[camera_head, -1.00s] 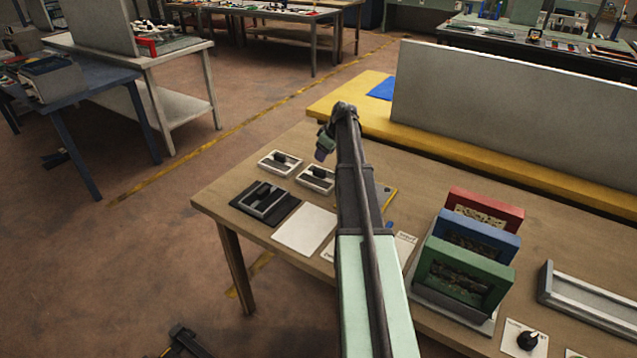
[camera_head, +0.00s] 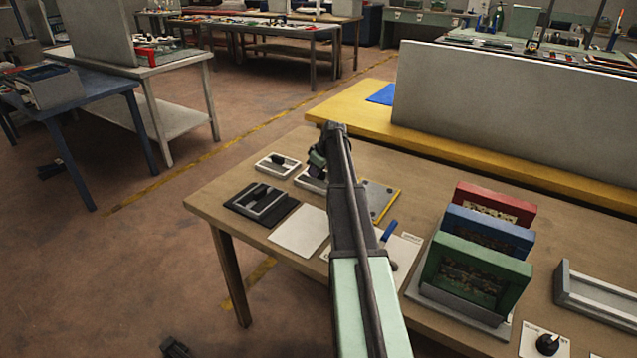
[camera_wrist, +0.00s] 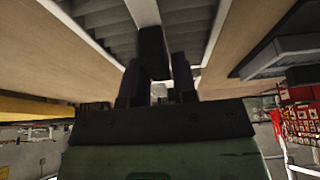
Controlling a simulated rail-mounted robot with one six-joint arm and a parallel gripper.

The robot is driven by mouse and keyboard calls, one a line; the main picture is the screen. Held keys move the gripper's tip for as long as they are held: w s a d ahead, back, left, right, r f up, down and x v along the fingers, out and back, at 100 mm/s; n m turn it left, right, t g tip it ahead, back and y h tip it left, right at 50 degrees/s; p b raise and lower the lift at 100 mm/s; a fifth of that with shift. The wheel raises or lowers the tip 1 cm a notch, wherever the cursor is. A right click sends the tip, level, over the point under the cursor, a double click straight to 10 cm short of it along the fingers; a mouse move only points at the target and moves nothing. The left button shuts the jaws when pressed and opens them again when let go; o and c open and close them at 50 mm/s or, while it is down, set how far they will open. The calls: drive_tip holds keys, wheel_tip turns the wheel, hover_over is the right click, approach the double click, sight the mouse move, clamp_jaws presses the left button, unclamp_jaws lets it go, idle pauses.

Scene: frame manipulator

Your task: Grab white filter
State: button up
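A white filter, a white frame with grey pleats, fills the upper middle of the wrist view (camera_wrist: 209,35). Its black handle (camera_wrist: 152,50) stands up toward my gripper (camera_wrist: 158,86), whose dark fingers lie either side of it. I cannot tell whether they press on it. In the head view this white filter (camera_head: 304,184) lies on the wooden table, mostly hidden under my gripper (camera_head: 317,165). A second white-framed filter with a black handle (camera_head: 265,171) lies just left of it.
A white sheet (camera_head: 300,232) and a grey plate with a yellow edge (camera_head: 378,197) lie near my arm. Red, blue and green (camera_head: 470,270) frames stand in a rack to the right.

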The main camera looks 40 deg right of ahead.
clamp_jaws()
wheel_tip(320, 180, up, 20)
drive_tip(key=p, duration=2)
